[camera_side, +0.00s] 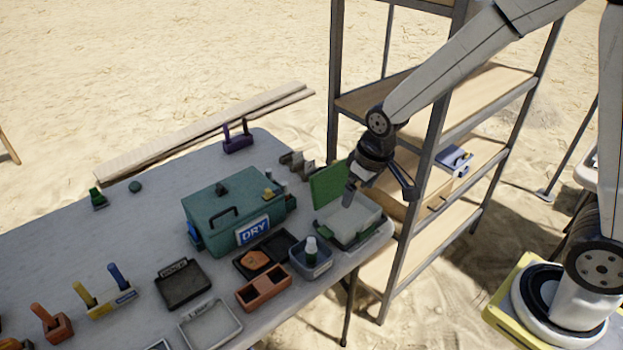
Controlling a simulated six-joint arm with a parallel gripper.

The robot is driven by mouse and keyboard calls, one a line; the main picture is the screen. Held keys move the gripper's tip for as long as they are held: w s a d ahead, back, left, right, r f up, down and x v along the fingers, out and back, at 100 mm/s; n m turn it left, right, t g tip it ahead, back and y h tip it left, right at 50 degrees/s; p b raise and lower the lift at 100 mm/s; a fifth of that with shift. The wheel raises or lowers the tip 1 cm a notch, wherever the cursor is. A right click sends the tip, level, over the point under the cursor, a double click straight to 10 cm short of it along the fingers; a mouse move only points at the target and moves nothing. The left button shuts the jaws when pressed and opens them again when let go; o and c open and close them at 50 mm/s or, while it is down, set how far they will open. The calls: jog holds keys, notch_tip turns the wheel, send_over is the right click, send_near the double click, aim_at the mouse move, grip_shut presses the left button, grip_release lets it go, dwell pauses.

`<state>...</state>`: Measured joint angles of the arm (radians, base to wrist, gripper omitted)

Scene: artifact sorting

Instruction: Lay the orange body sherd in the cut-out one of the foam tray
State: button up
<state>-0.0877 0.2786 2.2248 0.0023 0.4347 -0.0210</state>
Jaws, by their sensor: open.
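The orange body sherd (254,261) lies in the left part of a black tray (240,272) in front of the teal DRY box. The right part of that tray looks dark and empty. I cannot tell for sure whether this is the foam tray, and no cut-out number is readable. My gripper (379,194) is open and empty, with its fingers spread. It is above the right end of the table, over or near a green-lidded case (348,232) with a pale inside, well to the right of the sherd.
The teal DRY box (236,210) stands behind the sherd. A grey-blue bin (318,272) with a bottle and an orange two-part box (263,290) stand close by. A shelf rack (447,130) rises at the right. The table's back left is mostly free.

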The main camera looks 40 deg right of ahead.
jog(key=s+d+m, duration=0.1)
jog(key=s+d, duration=0.2)
jog(key=s, duration=0.6)
jog(key=shift+s+d+r, duration=0.15)
jog(key=shift+s+r, duration=0.1)
jog(key=shift+r, duration=0.15)
